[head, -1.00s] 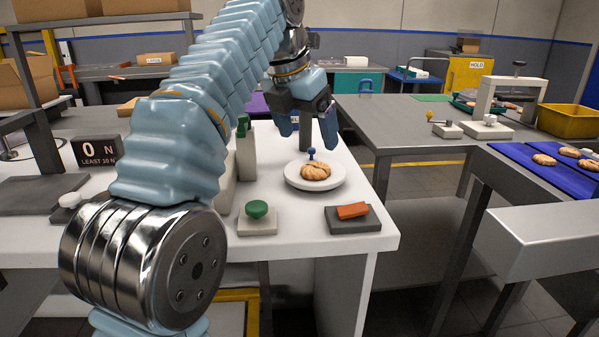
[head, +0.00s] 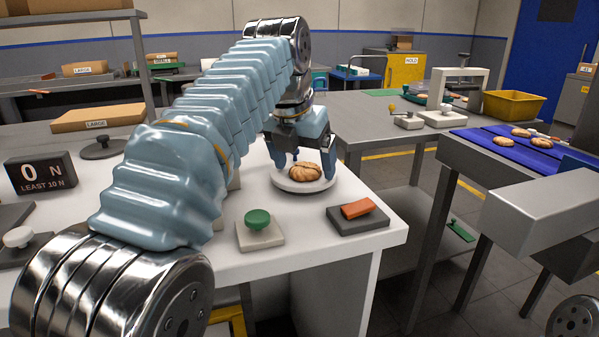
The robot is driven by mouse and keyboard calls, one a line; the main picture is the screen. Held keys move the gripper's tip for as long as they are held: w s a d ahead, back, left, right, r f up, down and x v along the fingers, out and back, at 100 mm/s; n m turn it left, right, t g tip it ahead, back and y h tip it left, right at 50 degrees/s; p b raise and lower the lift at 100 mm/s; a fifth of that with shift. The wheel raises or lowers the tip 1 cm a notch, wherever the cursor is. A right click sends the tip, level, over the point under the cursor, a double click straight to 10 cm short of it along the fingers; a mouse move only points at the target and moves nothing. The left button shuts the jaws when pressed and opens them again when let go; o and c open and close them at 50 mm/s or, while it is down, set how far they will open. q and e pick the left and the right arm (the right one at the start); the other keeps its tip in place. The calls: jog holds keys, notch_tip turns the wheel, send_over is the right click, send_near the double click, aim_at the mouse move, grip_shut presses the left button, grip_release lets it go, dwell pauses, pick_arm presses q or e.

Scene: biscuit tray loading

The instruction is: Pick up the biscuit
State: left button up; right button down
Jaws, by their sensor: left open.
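The biscuit (head: 305,172) is round and golden brown. It lies on a white round plate (head: 290,186) near the right end of the white table. My left gripper (head: 304,166) is open, with its blue-grey fingers low over the plate, one on each side of the biscuit in the picture. I cannot tell whether either finger touches the biscuit. My right gripper is not in view.
A green knob on a pale block (head: 260,236) and an orange block on a grey pad (head: 358,215) stand in front of the plate. A force display (head: 41,173) is at left. More biscuits lie on a blue belt (head: 478,136) at right.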

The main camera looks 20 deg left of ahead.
pick_arm(q)
jog(key=c, duration=0.8)
